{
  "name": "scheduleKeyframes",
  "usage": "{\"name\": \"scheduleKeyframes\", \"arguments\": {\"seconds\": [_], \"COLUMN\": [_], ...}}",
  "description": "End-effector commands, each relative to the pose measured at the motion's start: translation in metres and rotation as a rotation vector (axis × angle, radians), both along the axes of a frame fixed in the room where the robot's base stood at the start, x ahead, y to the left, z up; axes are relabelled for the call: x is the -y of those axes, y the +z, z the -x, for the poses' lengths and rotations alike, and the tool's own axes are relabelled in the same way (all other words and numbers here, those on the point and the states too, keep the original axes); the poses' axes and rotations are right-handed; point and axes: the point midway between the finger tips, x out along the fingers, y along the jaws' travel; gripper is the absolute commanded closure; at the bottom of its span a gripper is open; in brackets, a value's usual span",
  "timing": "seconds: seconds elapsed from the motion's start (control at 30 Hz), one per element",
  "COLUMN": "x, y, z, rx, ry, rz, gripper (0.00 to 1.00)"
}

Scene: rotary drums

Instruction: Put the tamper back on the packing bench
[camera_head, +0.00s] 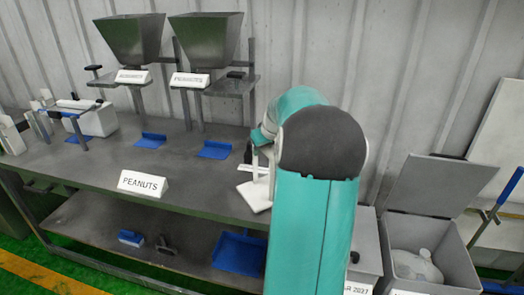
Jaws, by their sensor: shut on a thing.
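My gripper (263,160) is partly hidden behind my own teal arm, over the right part of the packing bench (95,164). It is shut on what appears to be the tamper, whose flat white plate (256,196) shows just below it. The tamper's upper part and the grip on it are mostly hidden. The plate is near the bench's front edge in the picture. I cannot tell whether it touches the bench top.
Two grey hoppers (131,40) stand at the back of the bench. A PEANUTS sign (142,184) stands at its front edge. A blue dustpan (240,253) lies on the lower shelf. An open grey bin (455,269) holding a pale sack stands right. The bench's middle is fairly clear.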

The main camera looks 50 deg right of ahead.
Motion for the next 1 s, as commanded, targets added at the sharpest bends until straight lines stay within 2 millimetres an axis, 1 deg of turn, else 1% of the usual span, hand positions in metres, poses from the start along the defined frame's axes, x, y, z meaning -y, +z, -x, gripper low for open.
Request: {"name": "scheduleKeyframes", "arguments": {"seconds": [0.1,0.4,0.43,0.5,0.53,0.83,0.93,1.0], "x": [0.0,0.0,0.0,0.0,0.0,0.0,-0.001,-0.002], "y": [-0.006,-0.009,-0.009,-0.009,-0.009,-0.007,-0.001,0.007], "z": [-0.001,0.0,0.0,0.0,0.0,0.0,0.002,0.007], "rx": [0.002,0.002,0.001,0.001,0.001,0.001,0.002,0.002], "ry": [-0.001,0.0,0.0,0.0,0.0,0.001,0.0,-0.001], "rz": [0.002,0.001,0.0,0.0,0.0,0.001,0.003,0.004], "gripper": [0.95,0.95,0.72,0.59,0.55,0.55,0.55,0.55]}}
